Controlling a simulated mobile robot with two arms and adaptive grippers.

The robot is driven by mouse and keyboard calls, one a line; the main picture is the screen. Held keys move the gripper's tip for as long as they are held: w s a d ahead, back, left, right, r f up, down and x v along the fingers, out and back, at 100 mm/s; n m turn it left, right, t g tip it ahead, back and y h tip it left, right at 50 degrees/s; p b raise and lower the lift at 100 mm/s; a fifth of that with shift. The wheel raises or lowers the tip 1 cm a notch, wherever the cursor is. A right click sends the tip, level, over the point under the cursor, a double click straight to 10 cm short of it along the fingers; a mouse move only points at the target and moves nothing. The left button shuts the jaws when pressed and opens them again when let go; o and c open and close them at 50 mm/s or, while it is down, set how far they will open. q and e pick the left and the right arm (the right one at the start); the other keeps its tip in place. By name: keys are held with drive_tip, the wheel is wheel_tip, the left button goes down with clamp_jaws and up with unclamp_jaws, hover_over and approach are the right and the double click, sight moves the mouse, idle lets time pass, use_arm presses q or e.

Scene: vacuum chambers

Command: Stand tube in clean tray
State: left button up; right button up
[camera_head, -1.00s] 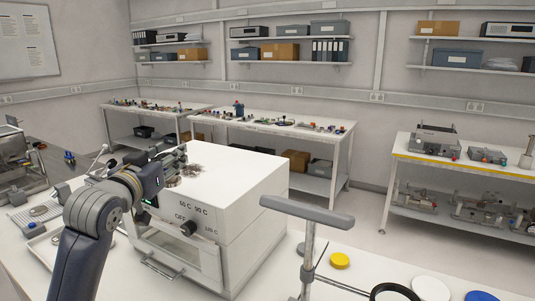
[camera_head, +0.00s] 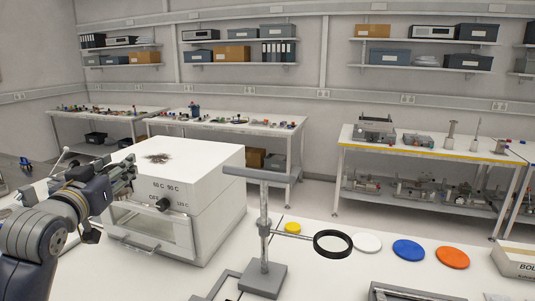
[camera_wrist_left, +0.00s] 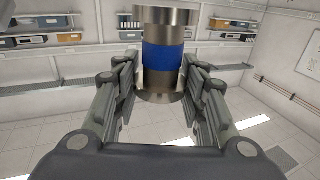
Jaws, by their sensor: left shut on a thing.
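My left gripper (camera_head: 124,178) is at the left in the head view, in front of the white oven-like box. In the left wrist view my left gripper (camera_wrist_left: 159,75) is shut on a metal tube (camera_wrist_left: 163,97), with a finger on each side. I cannot make out the tube in the head view. A grey-rimmed tray (camera_head: 385,291) is partly visible at the bottom edge; I cannot tell whether it is the clean tray. My right gripper is not in view.
The white box (camera_head: 210,200) with a dial stands on the front bench. A metal stand (camera_head: 264,225) with a black ring (camera_head: 333,244) is right of it. Yellow, white, blue and orange discs lie behind. A labelled box (camera_head: 518,262) stands at the right edge.

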use_arm(q)
drive_tip(key=s+d+f+h, duration=0.15)
drive_tip(key=d+f, duration=0.25)
drive_tip(key=f, duration=0.4)
drive_tip(key=s+d+f+y, duration=0.15)
drive_tip(key=d+f, duration=0.25)
drive_tip(key=f, duration=0.4)
drive_tip(key=s+d+f, duration=0.3)
drive_tip(key=s+f, duration=0.3)
drive_tip(key=s, duration=0.5)
drive_tip(key=s+d+f, duration=0.3)
drive_tip(key=s+f, duration=0.3)
drive_tip(key=s, duration=0.5)
drive_tip(key=shift+s, duration=0.2)
drive_tip(key=shift+f, duration=0.1)
drive_tip(key=w+d+r+m+g+h, duration=0.2)
drive_tip(key=w+d+m+g+h, duration=0.2)
drive_tip(key=d+h, duration=0.4)
drive_tip(key=w+d+r+m+g+h, duration=0.3)
drive_tip(key=w+d+m+g+h, duration=0.1)
drive_tip(key=d+m+h, duration=0.4)
drive_tip(key=shift+d+m+g, duration=0.4)
drive_tip(key=shift+d+g, duration=0.05)
drive_tip(key=shift+g, duration=0.45)
